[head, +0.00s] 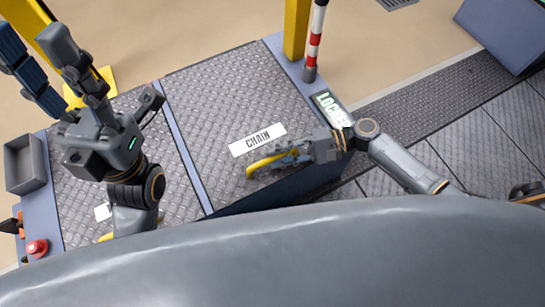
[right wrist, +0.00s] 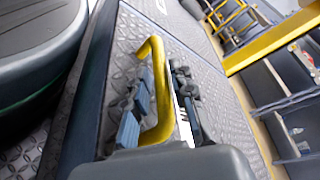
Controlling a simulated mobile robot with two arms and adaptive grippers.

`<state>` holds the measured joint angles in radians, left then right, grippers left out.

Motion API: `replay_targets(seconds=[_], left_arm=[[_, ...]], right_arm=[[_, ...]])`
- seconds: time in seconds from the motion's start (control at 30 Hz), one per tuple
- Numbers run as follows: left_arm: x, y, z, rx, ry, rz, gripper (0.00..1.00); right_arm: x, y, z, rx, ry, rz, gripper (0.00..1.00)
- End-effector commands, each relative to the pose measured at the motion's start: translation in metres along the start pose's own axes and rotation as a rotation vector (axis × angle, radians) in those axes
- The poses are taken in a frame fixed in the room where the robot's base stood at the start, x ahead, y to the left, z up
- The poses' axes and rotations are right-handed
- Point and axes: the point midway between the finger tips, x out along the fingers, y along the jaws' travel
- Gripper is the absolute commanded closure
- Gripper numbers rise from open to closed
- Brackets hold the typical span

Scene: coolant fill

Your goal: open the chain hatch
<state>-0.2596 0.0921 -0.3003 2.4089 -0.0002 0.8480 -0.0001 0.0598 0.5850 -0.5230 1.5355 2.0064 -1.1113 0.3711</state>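The chain hatch (head: 225,95) is a grey diamond-plate panel with a white "CHAIN" label (head: 258,140). It appears to lie flat, level with the plate to its left. Its yellow bar handle (head: 262,162) is near the front edge and also shows in the right wrist view (right wrist: 160,95). My right gripper (head: 278,158) is at the handle. In the right wrist view its fingers stand on both sides of the bar, with a gap on the right side, so it looks open around it. My left gripper (head: 38,45) is raised over the left side, open and empty.
A second diamond-plate panel (head: 75,200) lies left, partly behind my left arm. A "LOCKER" label (head: 332,110), yellow post (head: 296,30) and red-white pole (head: 316,40) stand right. A grey bin (head: 25,163) and red button (head: 37,248) are at the left edge.

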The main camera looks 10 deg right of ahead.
Motion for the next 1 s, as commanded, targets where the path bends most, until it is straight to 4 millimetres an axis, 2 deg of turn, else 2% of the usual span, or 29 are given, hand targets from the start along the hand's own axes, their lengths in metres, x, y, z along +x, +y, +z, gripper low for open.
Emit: replay_targets(seconds=[0.03,0.2,0.47,0.5,0.6,0.63,1.0], left_arm=[[-0.001,0.000,0.000,0.001,0.005,0.002,0.60],[0.002,0.000,0.000,0.001,0.016,0.007,0.60],[0.003,0.000,0.000,0.001,0.016,0.007,0.60],[0.003,0.000,0.000,0.001,0.016,0.007,0.60],[0.003,0.000,0.000,0.001,0.016,0.006,0.60],[0.003,0.000,0.000,0.001,0.016,0.005,0.60],[0.005,0.000,0.000,0.002,0.017,0.002,0.60]], right_arm=[[0.007,0.000,0.000,-0.001,-0.002,-0.001,0.76],[0.017,0.000,0.000,0.000,-0.001,0.000,0.76],[0.019,0.000,0.000,0.000,0.000,0.000,0.76],[0.019,0.000,0.000,0.000,0.000,0.000,0.78],[0.019,0.000,0.000,0.000,0.000,0.000,0.98],[0.019,0.000,0.000,0.000,0.000,0.000,1.00],[0.018,-0.001,0.001,0.002,0.000,0.001,1.00]])
